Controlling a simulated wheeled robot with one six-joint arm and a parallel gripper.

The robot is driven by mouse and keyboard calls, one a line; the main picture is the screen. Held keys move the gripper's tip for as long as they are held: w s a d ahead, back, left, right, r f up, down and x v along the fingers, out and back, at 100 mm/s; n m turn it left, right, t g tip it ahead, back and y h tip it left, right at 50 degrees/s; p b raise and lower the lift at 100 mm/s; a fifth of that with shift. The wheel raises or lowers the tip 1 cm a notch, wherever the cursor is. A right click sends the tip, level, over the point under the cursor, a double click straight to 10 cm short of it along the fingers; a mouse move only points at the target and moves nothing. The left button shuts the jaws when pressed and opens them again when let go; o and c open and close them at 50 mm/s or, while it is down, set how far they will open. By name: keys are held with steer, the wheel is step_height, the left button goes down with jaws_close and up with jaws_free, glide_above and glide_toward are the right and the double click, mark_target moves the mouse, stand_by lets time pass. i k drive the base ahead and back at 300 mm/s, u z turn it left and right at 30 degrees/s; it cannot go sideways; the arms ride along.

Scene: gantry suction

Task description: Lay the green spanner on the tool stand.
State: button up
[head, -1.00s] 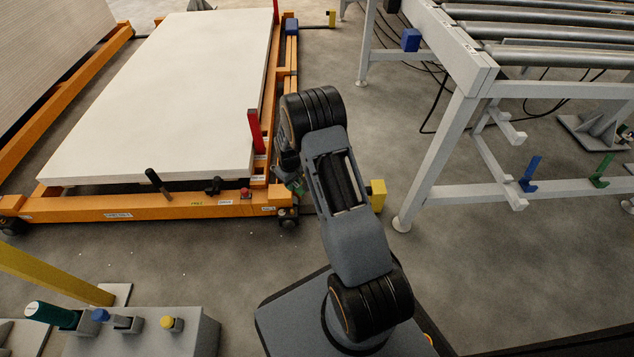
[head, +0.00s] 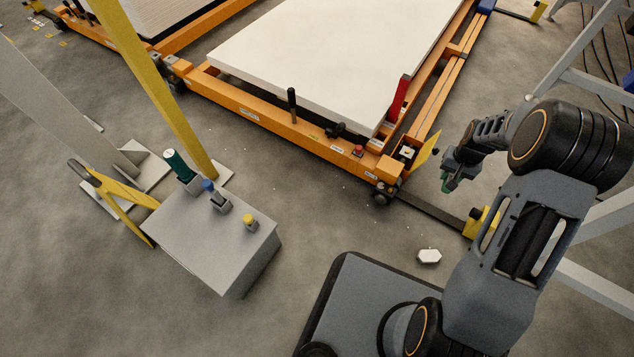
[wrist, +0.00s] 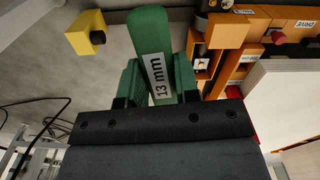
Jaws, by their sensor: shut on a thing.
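My gripper (head: 449,172) hangs at the end of the bent arm, right of centre in the head view. In the wrist view my gripper (wrist: 157,92) is shut on the green spanner (wrist: 153,48), whose label reads 13 mm. Only a small bit of green shows at the jaws in the head view. The tool stand (head: 205,250) is a grey box at lower left, well apart from my gripper. Along its back edge are a dark green handle (head: 178,165), a blue-topped piece (head: 208,186) and a yellow-topped piece (head: 249,219). Its front top is bare.
An orange lift frame (head: 270,118) bearing a white panel (head: 320,60) stands behind. A small white block (head: 429,256) lies on the floor.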

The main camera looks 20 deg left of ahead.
mark_target(177, 230)
steer(key=z, duration=0.4)
steer(key=k, duration=1.65)
steer(key=u, duration=2.05)
steer(key=i, duration=1)
steer(key=z, duration=0.05)
